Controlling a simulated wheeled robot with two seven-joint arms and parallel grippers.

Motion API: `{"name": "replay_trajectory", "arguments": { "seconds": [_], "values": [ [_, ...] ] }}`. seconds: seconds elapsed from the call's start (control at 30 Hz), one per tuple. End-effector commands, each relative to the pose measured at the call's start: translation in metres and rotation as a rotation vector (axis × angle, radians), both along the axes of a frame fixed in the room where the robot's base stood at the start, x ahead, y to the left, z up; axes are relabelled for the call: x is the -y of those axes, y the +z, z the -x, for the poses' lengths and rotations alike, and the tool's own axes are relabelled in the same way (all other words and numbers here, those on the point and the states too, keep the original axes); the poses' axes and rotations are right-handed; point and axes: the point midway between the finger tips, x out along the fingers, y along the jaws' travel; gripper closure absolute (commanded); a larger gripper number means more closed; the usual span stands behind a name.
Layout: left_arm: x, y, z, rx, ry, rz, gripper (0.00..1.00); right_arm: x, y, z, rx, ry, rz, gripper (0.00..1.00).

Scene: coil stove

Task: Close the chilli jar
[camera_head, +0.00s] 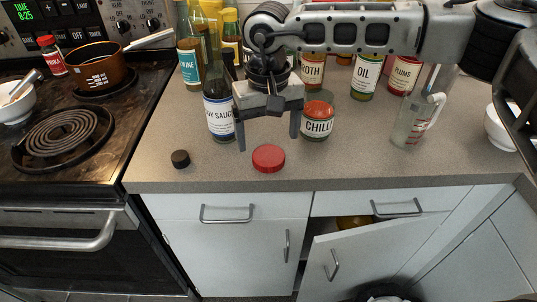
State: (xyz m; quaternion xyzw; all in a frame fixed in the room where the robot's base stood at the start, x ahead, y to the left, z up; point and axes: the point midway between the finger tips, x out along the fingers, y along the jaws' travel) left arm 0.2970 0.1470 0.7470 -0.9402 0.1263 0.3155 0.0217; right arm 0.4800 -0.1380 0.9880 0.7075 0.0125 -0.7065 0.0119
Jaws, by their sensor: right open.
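The chilli jar (317,124) stands upright on the counter, with reddish contents showing at its open top and a white CHILLI label. A red lid (268,158) lies flat on the counter near the front edge, left of the jar and apart from it. My right gripper (268,140) points down with its fingers spread, empty, above and behind the red lid. Its right finger is close to the jar's left side in the picture; I cannot tell if they touch. My left gripper does not show.
A soy sauce bottle (218,118) stands left of the gripper. A small black cap (180,158) lies near the front edge. A glass measuring jug (418,120) stands right of the jar. Bottles and jars crowd the back. A cupboard door (350,262) below hangs partly open.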

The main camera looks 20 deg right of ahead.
Motion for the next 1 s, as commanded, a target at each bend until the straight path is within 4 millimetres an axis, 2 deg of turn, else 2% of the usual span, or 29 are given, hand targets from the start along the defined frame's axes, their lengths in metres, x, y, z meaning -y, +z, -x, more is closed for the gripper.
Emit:
{"name": "replay_trajectory", "arguments": {
  "seconds": [0.13,0.3,0.67,0.7,0.83,0.87,1.0],
  "values": [
    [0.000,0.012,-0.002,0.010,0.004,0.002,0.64,0.000,-0.021,-0.001,-0.005,0.000,0.003,0.15],
    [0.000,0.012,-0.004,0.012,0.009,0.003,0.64,-0.001,-0.042,-0.002,-0.003,-0.001,0.001,0.15],
    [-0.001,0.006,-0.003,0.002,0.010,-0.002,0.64,0.000,-0.045,-0.002,-0.001,-0.001,0.001,0.15],
    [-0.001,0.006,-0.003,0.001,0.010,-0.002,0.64,0.000,-0.045,-0.002,-0.001,-0.001,0.001,0.21],
    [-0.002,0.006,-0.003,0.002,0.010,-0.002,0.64,0.000,-0.045,-0.002,-0.001,-0.001,0.001,0.57],
    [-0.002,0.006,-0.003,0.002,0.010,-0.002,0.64,0.000,-0.045,-0.002,-0.001,-0.001,0.001,0.63],
    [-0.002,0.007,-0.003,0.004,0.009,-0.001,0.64,0.000,-0.045,-0.002,-0.001,-0.002,0.001,0.63]
  ]
}}
